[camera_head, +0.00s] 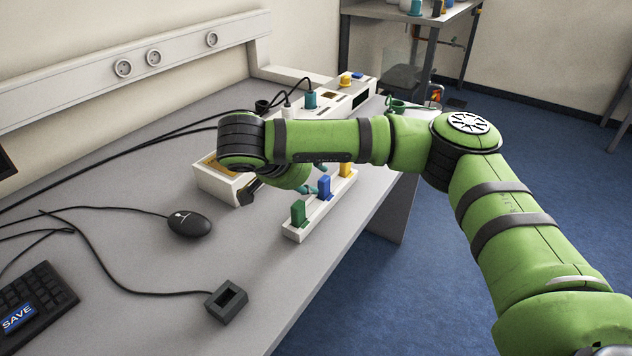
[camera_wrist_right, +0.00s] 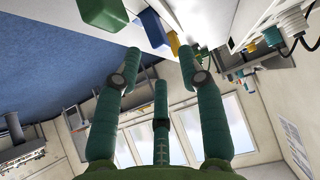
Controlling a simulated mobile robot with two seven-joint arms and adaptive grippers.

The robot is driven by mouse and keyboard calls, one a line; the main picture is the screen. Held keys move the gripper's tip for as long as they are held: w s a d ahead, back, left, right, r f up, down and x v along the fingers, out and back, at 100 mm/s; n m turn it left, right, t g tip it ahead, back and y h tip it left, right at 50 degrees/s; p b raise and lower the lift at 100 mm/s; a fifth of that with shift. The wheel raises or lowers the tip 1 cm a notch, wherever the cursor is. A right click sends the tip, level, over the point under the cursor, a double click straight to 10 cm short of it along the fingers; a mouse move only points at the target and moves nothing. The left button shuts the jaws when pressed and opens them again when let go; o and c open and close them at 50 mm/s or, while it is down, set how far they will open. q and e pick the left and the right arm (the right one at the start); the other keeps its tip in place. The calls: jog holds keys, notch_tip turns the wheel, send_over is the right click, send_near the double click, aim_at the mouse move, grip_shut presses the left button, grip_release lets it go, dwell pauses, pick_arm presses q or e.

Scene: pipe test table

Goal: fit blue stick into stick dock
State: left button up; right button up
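The blue stick (camera_head: 323,187) stands in a white rack (camera_head: 318,212) between a green stick (camera_head: 297,213) and a yellow one (camera_head: 345,168). A dark grey block with a square opening (camera_head: 227,301), likely the stick dock, sits near the table's front edge, on a cable. My right gripper (camera_head: 318,190) is mostly hidden behind my arm, near the blue stick. In the right wrist view my right gripper (camera_wrist_right: 158,53) has its fingers spread, with the blue stick (camera_wrist_right: 153,28) just beyond and between the fingertips. Nothing is held. My left gripper is out of view.
A black mouse (camera_head: 190,224) and a keyboard (camera_head: 35,306) lie on the grey table (camera_head: 120,185). Cables cross the left side. White boxes with plugs stand behind my right arm. The table around the grey block is mostly clear.

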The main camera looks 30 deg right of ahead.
aim_at(323, 183)
jog(key=shift+s+d+f+b, duration=0.1)
jog(key=shift+d+f+b, duration=0.2)
jog(key=shift+d+f, duration=0.4)
jog(key=x, duration=0.4)
jog(key=shift+f, duration=0.15)
jog(key=shift+c, duration=0.4)
jog(key=c, duration=0.7)
